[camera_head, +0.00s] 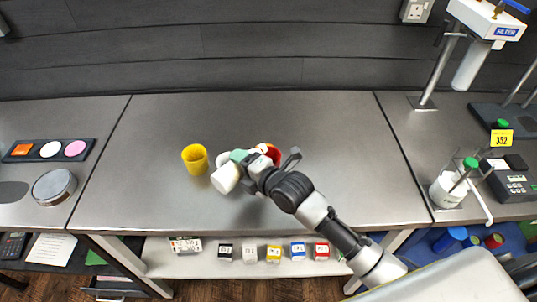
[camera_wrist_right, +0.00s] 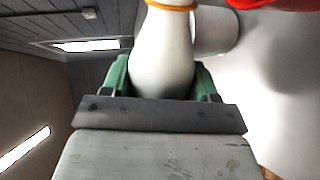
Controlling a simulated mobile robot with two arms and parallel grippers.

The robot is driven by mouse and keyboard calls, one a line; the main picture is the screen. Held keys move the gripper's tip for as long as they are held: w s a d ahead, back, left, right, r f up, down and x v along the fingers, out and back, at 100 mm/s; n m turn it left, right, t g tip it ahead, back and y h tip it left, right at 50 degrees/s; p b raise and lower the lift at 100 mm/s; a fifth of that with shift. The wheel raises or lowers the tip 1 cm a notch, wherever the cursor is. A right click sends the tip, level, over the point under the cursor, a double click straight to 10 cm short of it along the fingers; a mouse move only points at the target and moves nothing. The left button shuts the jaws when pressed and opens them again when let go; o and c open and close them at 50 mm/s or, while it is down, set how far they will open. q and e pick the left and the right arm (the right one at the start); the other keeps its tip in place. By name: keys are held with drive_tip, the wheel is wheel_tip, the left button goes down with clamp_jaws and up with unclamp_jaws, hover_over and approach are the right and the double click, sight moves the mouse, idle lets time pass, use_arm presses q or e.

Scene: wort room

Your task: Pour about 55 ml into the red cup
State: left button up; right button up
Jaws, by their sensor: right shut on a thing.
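My right gripper (camera_head: 246,166) reaches in from the lower right and is shut on a white bottle (camera_wrist_right: 163,50). In the wrist view the bottle sits between green finger pads and narrows toward an orange ring at the top edge. The bottle looks strongly tilted. The red cup (camera_head: 273,153) stands on the table just behind the gripper, partly hidden by it. A red edge (camera_wrist_right: 255,3) also shows at the top of the wrist view. Whether liquid is flowing cannot be seen. My left gripper is not in view.
A yellow cup (camera_head: 195,159) stands left of the gripper. A white cylindrical shape (camera_wrist_right: 215,31) shows beside the bottle in the wrist view. The grey table (camera_head: 330,130) is otherwise clear. A round metal pan (camera_head: 54,187) and a stand with instruments (camera_head: 440,60) flank it.

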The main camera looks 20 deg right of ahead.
drive_tip(key=shift+r+m+p, duration=0.35)
drive_tip(key=shift+r+m, duration=0.05)
drive_tip(key=shift+r, duration=0.05)
idle(0.7)
drive_tip(key=shift+s+a, duration=0.15)
drive_tip(key=shift+a, duration=0.1)
drive_tip(key=shift+r, duration=0.15)
idle(0.4)
drive_tip(key=shift+a, duration=0.1)
wheel_tip(320, 180, down, 3)
drive_tip(key=n+b, duration=0.1)
drive_tip(key=b, duration=0.2)
drive_tip(key=shift+s+f+n+h, duration=0.2)
drive_tip(key=shift+n+h, duration=0.1)
drive_tip(key=shift+n, duration=0.1)
drive_tip(key=shift+a+r+n+t, duration=0.1)
drive_tip(key=shift+r+n+t, duration=0.2)
drive_tip(key=shift+r+n, duration=0.15)
drive_tip(key=shift+a+n+h, duration=0.1)
drive_tip(key=shift+n+h, duration=0.2)
drive_tip(key=shift+n, duration=0.05)
drive_tip(key=shift+s+r, duration=0.1)
